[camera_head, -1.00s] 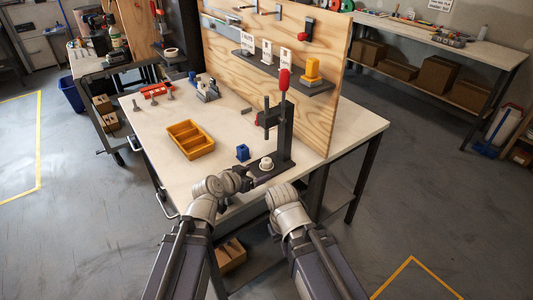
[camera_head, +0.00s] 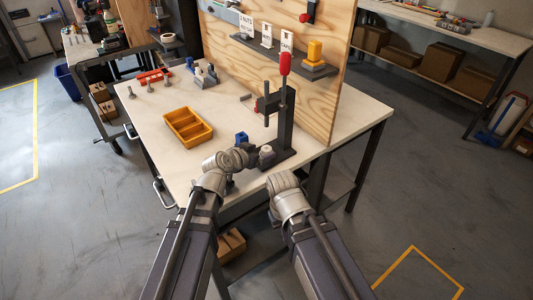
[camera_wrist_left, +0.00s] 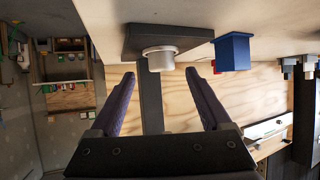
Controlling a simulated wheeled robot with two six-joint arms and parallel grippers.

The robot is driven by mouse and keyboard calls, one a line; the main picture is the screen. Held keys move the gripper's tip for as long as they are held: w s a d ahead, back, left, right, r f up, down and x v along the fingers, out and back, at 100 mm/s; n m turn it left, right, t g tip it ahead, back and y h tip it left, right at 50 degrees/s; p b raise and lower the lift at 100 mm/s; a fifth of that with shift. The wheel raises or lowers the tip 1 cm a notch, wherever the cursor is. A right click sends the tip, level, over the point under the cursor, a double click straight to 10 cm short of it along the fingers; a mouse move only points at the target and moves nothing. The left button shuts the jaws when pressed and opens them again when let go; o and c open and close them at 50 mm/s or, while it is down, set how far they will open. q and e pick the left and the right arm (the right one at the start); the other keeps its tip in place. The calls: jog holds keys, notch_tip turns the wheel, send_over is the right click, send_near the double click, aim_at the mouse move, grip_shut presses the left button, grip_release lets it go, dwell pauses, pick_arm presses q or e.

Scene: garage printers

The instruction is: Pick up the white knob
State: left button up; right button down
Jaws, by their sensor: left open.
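The white knob (camera_head: 266,150) sits on the dark base of the press with the red-handled lever (camera_head: 285,65), near the table's front edge. My left gripper (camera_head: 258,156) is beside the knob, at its left. In the left wrist view the knob (camera_wrist_left: 160,59) appears just past the tips of my open left gripper (camera_wrist_left: 163,78), roughly centred between the two fingers, with nothing held. Whether a finger touches it I cannot tell. My right arm's wrist shows right of the left arm, but its gripper fingers are hidden.
A blue block (camera_head: 241,138) stands close behind the left gripper; it also shows right of the knob in the left wrist view (camera_wrist_left: 233,51). An orange bin (camera_head: 187,127) lies further left on the table. A wooden pegboard panel (camera_head: 330,90) rises behind the press.

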aim_at(265, 149)
pick_arm(q)
jog(key=b+x, duration=0.1)
jog(key=x, duration=0.2)
jog(key=shift+w+f, duration=0.1)
jog(key=shift+w, duration=0.2)
jog(key=shift+s, duration=0.1)
jog(key=shift+c, duration=0.6)
grip_shut()
